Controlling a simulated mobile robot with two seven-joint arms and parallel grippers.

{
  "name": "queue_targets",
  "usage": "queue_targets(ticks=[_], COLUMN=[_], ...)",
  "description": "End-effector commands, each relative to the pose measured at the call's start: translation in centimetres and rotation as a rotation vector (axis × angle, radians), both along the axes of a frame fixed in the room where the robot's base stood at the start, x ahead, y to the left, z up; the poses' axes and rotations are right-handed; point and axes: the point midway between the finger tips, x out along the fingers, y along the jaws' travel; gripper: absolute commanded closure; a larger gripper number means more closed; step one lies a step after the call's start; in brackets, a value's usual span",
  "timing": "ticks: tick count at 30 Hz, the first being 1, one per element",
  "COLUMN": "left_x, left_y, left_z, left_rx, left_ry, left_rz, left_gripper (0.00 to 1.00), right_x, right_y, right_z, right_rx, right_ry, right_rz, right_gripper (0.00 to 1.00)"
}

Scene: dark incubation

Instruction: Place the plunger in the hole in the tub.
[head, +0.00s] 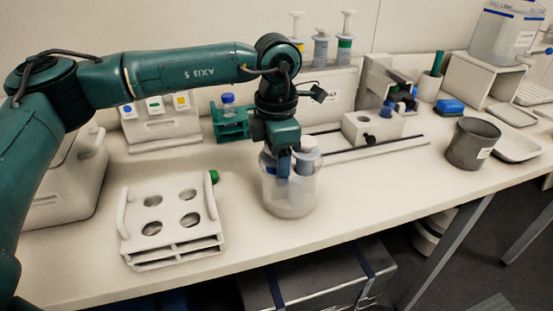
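A clear round tub (290,205) stands near the front edge of the bench, at the middle of the head view. A pale plunger (307,155) with a grey collar stands in or at the tub's mouth, its lower part seen through the clear wall. My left gripper (285,165) points down at the tub's mouth, right beside the plunger on its left. The gripper and wrist hide the rim and any hole there. I cannot tell whether the fingers hold the plunger. My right gripper is out of view.
A white rack with round holes (164,248) stands left of the tub. Several plunger-like pieces (321,48) stand at the back. A white block (374,131) on a rail and a grey cup (472,145) are to the right.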

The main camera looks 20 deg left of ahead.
Motion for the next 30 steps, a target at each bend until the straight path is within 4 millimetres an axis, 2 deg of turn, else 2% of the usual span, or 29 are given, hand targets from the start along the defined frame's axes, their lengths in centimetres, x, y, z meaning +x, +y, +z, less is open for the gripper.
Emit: queue_targets(ticks=[1,5,12,18,23,30], left_x=[0.0,0.1,0.1,0.0,0.0,0.0], left_y=[0.0,0.0,-0.1,-0.1,0.0,0.0], left_z=[0.6,2.1,7.4,10.8,12.1,12.3], left_rx=[0.000,-0.001,-0.002,0.000,0.000,-0.001], left_ry=[-0.001,-0.003,-0.004,-0.001,0.000,0.001], left_rz=[0.000,0.001,0.001,0.000,-0.001,-0.001], left_gripper=[0.42,0.42,0.42,0.42,0.42,0.42], right_x=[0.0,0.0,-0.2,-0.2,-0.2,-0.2], right_y=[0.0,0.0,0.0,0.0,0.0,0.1], right_z=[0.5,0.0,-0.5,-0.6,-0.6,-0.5], right_rx=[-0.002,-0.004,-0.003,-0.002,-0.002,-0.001], right_ry=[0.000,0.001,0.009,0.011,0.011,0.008], right_rz=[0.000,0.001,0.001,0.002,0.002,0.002], right_gripper=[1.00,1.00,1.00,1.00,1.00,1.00])
